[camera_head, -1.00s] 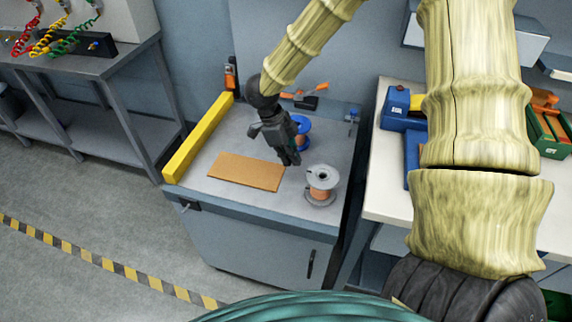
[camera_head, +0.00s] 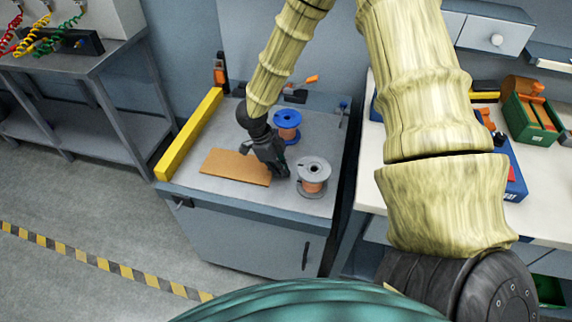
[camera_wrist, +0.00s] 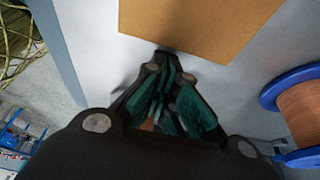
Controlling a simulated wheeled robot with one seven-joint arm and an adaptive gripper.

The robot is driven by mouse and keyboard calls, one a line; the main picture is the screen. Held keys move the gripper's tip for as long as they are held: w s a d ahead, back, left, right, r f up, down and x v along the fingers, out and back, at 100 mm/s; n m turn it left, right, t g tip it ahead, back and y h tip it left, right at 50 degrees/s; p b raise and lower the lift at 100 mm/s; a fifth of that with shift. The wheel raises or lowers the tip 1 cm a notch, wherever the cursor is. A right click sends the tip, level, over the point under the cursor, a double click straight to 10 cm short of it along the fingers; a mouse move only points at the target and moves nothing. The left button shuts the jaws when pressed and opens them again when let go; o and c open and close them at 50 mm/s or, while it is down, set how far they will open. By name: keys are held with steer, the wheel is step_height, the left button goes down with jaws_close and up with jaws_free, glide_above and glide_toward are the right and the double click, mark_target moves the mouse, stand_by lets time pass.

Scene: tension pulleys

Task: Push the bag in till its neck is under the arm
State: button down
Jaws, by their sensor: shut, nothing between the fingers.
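I see nothing that is clearly a bag with a neck. A flat brown board (camera_head: 232,166) lies on the grey cabinet top (camera_head: 240,130); it also fills the top of the wrist view (camera_wrist: 195,22). An orange-tipped device (camera_head: 297,92) stands at the back of the cabinet, too small to make out as an arm. My gripper (camera_head: 279,174) is shut and empty, pointing down by the board's right end, between it and a grey-flanged spool (camera_head: 313,176). In the wrist view the fingertips (camera_wrist: 165,62) come together near the board's edge; I cannot tell whether they touch anything.
A blue-flanged spool (camera_head: 287,124) of copper-coloured winding stands behind my gripper. A yellow bar (camera_head: 190,133) runs along the cabinet's left edge. A white bench (camera_head: 530,190) with blue and green boxes stands at the right. The cabinet top's front left is mostly clear.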

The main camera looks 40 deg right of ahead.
mark_target(257, 171)
steer(key=shift+w+a, duration=0.15)
steer(key=shift+w+a+r+p, duration=0.1)
steer(key=shift+w+a+p, duration=0.15)
steer(key=shift+w+p, duration=0.1)
steer(key=w+a+p, duration=0.1)
steer(key=w+a, duration=0.1)
steer(key=w+a+p, duration=0.1)
steer(key=w+a, duration=0.1)
steer(key=w, duration=0.1)
steer(key=shift+w+a, duration=0.35)
steer(key=shift+a, duration=0.05)
steer(key=shift+s+d+r+p, duration=0.1)
steer(key=shift+s+d+p, duration=1.05)
steer(key=shift+s, duration=0.1)
steer(key=shift+s+d, duration=0.15)
steer(key=shift+s, duration=0.15)
steer(key=b+v, duration=0.1)
steer(key=v, duration=0.8)
steer(key=shift+r+b, duration=0.3)
steer(key=shift+w+r, duration=0.1)
